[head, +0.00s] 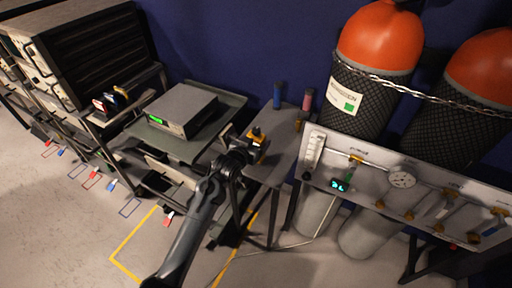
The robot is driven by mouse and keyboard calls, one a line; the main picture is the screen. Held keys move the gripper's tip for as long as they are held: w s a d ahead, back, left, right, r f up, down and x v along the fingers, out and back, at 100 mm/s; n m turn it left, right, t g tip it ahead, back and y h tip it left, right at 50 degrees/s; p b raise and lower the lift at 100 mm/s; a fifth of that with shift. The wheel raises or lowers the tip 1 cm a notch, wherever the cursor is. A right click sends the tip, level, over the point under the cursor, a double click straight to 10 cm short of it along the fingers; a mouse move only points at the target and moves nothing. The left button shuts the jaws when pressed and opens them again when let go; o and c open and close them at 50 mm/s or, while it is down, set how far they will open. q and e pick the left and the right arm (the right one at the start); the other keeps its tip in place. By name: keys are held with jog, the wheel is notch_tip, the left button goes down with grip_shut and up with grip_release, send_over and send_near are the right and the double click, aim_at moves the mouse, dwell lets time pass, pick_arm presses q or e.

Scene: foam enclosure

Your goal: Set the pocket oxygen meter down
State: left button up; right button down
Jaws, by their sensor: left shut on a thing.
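The pocket oxygen meter looks like the small yellow and dark device (257,133) at the end of my left arm. My left gripper (253,146) is shut on it, and the fingers hide part of it. Gripper and meter are over the left part of the narrow grey table (285,136) in the middle. I cannot tell whether the meter touches the tabletop. My right gripper is not in view.
A blue bottle (277,96) and a pink bottle (307,99) stand at the table's back. Right is a gas panel (375,184) before orange-topped cylinders (380,40). Left, a bench instrument (181,109) sits on a green-grey cart (148,133). The table's front is clear.

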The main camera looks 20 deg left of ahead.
pick_arm(q)
notch_tip(320, 180, down, 2)
jog(key=shift+f, duration=0.1)
jog(key=shift+f, duration=0.1)
jog(key=o, duration=1.3)
jog(key=shift+c, duration=0.2)
